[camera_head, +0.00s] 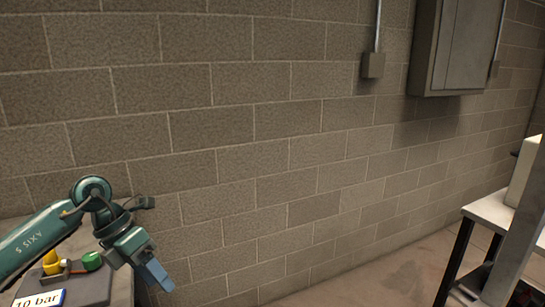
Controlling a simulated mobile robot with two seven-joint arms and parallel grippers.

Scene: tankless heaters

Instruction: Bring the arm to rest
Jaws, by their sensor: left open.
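My left arm comes in from the lower left. Its left gripper (154,276) hangs with its bluish fingers pointing down and to the right. It is open, and nothing shows between the fingers. It is beside a grey unit (88,288) that carries a yellow part (52,263), a green part (92,261) and a "10 bar" label (38,299). My arm partly covers this unit. My right gripper is not in view.
A block wall (270,140) fills the back. A grey cabinet (466,45) and a small conduit box (373,65) are fixed to it. A table with a white top (490,211) stands at the right. The floor (400,262) between is clear.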

